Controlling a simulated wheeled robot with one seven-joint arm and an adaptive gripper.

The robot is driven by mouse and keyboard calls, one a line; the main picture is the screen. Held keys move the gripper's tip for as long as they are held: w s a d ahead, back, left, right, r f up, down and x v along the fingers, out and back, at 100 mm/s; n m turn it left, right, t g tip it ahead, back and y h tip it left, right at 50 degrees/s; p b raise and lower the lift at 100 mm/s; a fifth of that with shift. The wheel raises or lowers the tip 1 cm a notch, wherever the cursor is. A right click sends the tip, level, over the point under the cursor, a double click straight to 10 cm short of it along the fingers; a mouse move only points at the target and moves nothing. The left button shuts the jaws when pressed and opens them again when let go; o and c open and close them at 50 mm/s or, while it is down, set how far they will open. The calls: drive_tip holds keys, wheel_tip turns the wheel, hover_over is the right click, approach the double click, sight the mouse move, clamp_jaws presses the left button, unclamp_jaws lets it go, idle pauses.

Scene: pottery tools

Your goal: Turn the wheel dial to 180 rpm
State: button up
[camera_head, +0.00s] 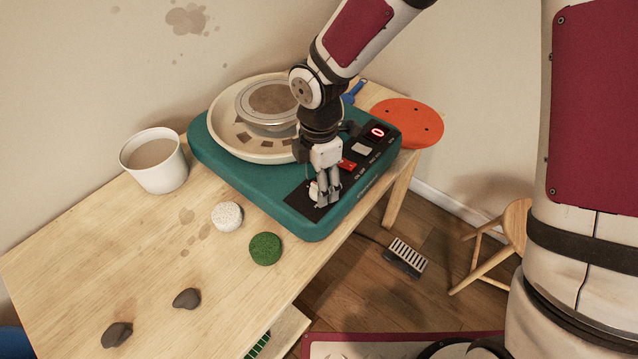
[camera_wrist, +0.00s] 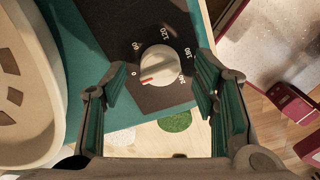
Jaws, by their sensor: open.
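The wheel dial (camera_wrist: 160,63) is a pale round knob on a dark panel with printed numbers around it. Its red mark points to the lower left, near the 0. The 180 label lies to its right. In the head view the dial (camera_head: 314,190) sits at the front corner of the teal pottery wheel (camera_head: 300,222), partly hidden by my gripper. My gripper (camera_head: 328,199) is open and points down over the panel. In the wrist view its two fingers (camera_wrist: 162,80) stand either side of the dial, with gaps; contact is not visible.
A red display (camera_head: 377,132) reads 0. A red switch (camera_head: 347,164) and a pale button (camera_head: 362,149) sit farther along the panel. A white bucket (camera_head: 155,165), a white sponge (camera_head: 227,216), a green sponge (camera_head: 265,248) and dark stones stand on the wooden table (camera_head: 230,310).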

drive_tip(key=shift+f, duration=0.55)
drive_tip(key=c, duration=1.2)
